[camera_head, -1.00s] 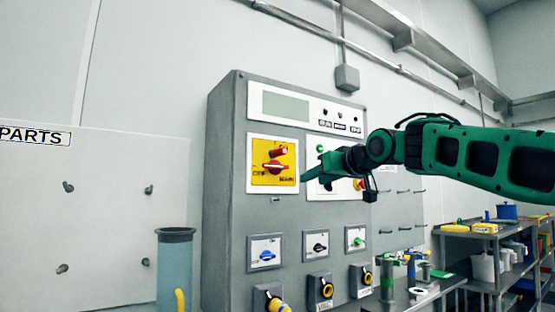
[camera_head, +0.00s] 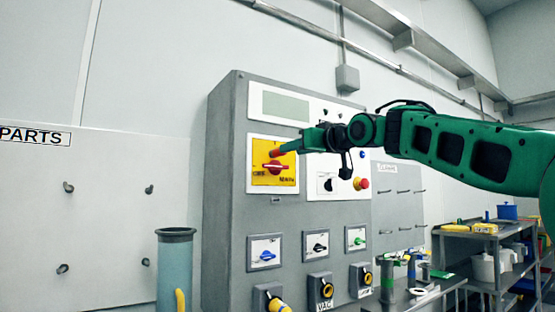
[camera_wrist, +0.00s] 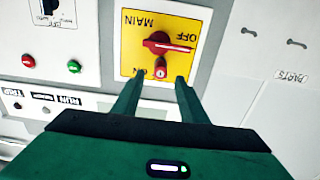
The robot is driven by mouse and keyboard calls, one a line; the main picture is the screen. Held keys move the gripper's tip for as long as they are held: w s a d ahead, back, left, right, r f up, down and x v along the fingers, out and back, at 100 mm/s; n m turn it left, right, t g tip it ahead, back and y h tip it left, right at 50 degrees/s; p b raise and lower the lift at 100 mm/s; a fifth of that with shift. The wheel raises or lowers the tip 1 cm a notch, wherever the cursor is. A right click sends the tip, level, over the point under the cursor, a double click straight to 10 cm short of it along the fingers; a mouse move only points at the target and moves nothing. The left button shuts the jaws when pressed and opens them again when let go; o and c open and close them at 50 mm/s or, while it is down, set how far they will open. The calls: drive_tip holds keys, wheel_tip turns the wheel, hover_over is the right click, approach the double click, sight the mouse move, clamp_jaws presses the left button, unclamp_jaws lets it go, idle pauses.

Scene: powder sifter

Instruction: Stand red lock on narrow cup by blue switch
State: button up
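The red lock (camera_head: 273,154) is at the yellow main switch plate (camera_head: 287,177), above the red switch handle (camera_head: 276,168). In the wrist view, which is upside down, the lock (camera_wrist: 161,66) sits by the handle (camera_wrist: 168,42). My gripper (camera_wrist: 157,82) is open, its two fingers apart with the lock just ahead between their tips. In the head view my gripper (camera_head: 284,150) reaches the plate from the right, partly hiding the lock. The blue switch (camera_head: 267,254) is low on the panel. A tall bluish cylinder (camera_head: 174,265) stands left of it; I cannot tell if it is the narrow cup.
The grey cabinet (camera_head: 225,190) carries several knobs and an emergency stop (camera_head: 361,184). Sockets with yellow parts (camera_head: 325,288) stick out low. A parts board (camera_head: 100,225) with pegs is at left. Shelving (camera_head: 480,260) with goods is at right.

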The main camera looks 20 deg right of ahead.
drive_tip(key=shift+x, duration=3.55)
clamp_jaws()
drive_tip(key=v, duration=0.6)
